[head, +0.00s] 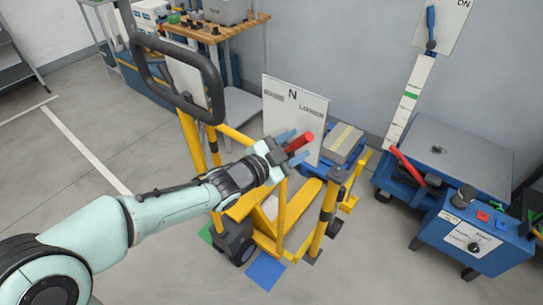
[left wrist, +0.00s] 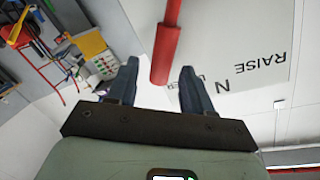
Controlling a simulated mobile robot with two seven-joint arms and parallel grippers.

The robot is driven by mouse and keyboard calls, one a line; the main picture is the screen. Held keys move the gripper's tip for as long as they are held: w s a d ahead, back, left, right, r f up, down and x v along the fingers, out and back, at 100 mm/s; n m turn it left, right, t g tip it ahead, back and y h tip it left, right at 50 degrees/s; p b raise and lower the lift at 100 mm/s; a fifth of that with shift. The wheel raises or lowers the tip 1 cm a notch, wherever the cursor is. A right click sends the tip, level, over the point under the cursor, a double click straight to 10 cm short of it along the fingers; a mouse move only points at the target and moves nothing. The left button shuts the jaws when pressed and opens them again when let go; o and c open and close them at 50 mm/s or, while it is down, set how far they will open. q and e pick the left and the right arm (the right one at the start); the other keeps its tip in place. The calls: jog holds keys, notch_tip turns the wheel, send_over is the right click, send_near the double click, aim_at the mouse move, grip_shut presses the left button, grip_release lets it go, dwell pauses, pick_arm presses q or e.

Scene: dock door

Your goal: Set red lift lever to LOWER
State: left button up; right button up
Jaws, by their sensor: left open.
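The red lift lever (head: 304,139) is on the yellow lift truck (head: 312,190), in front of a white panel (head: 290,107) marked RAISE, N and LOWER. My left gripper (head: 300,144) is open, with its blue fingers on either side of the red grip. In the left wrist view the red lever (left wrist: 167,45) comes down from the top, its end between the two fingertips of my left gripper (left wrist: 158,76), with gaps on both sides. RAISE and N show there on the panel (left wrist: 245,50); LOWER is partly hidden. The lever's exact setting is hard to tell. My right gripper is not in view.
The truck's black loop handle (head: 178,47) rises left of the panel. A blue cart (head: 470,232) with another red lever (head: 412,166) stands at the right. A workbench (head: 210,35) is at the back. A blue square (head: 265,271) marks the floor; the floor at left is clear.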

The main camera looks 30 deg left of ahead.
pick_arm(q)
jog(key=p+v, duration=0.1)
jog(key=v, duration=0.8)
jog(key=shift+s+p, duration=0.15)
jog(key=shift+p, duration=0.15)
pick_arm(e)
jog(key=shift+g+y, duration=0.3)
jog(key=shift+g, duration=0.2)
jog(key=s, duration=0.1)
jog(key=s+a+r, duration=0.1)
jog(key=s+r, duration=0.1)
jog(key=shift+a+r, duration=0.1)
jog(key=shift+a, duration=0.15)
